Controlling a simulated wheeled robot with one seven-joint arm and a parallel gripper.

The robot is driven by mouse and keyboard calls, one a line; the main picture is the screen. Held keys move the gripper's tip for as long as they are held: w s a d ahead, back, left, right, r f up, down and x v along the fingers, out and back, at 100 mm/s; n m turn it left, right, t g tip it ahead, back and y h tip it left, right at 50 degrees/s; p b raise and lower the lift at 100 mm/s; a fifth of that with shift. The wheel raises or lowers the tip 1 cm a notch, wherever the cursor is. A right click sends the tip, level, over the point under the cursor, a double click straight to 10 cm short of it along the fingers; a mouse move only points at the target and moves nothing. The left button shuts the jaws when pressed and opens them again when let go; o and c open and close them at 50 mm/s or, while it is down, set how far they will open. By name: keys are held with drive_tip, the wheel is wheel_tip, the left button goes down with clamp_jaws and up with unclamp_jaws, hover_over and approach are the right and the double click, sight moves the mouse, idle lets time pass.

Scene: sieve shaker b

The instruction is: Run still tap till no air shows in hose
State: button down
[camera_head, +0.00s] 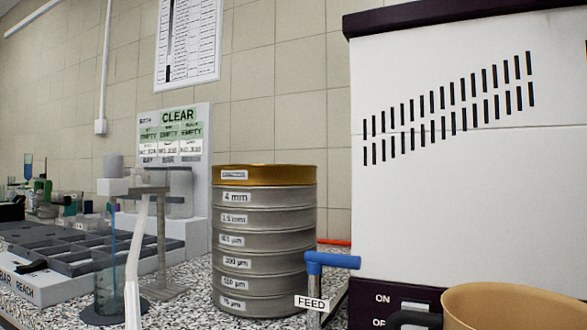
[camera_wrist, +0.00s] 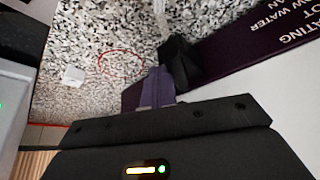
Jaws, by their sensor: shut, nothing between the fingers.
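The still (camera_head: 455,190) is a white cabinet with slotted vents and a dark ON/OFF panel, at the right of the head view. A tap with a blue lever (camera_head: 330,260) on a metal post, labelled FEED, stands at its left front. A pale hose (camera_head: 136,260) hangs beside a clear cylinder (camera_head: 108,285) at the left; I cannot tell whether it holds air. In the wrist view, my gripper (camera_wrist: 168,75) is shut and empty, close to the still's dark purple panel (camera_wrist: 235,45) with white lettering. I cannot make out my gripper in the head view.
A stack of labelled sieves (camera_head: 265,250) with a brass top stands left of the tap. A tan round vessel (camera_head: 515,305) fills the lower right corner. A grey tray (camera_head: 60,250) is at the left. A red loop (camera_wrist: 120,52) lies on the speckled counter (camera_wrist: 105,30).

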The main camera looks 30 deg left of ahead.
drive_tip(key=shift+a, duration=0.1)
drive_tip(key=shift+w+a, duration=0.2)
drive_tip(key=shift+a, duration=0.25)
wheel_tip(320, 180, up, 5)
drive_tip(key=p, duration=0.4)
drive_tip(key=w+a+f+b, duration=0.3)
drive_tip(key=w+a+f, duration=0.1)
drive_tip(key=f, duration=0.1)
drive_tip(key=shift+w+a+b, duration=0.2)
drive_tip(key=shift+w+b, duration=0.15)
idle(0.4)
drive_tip(key=shift+s, duration=0.1)
drive_tip(key=shift+s+d, duration=0.3)
drive_tip(key=shift+s, duration=0.05)
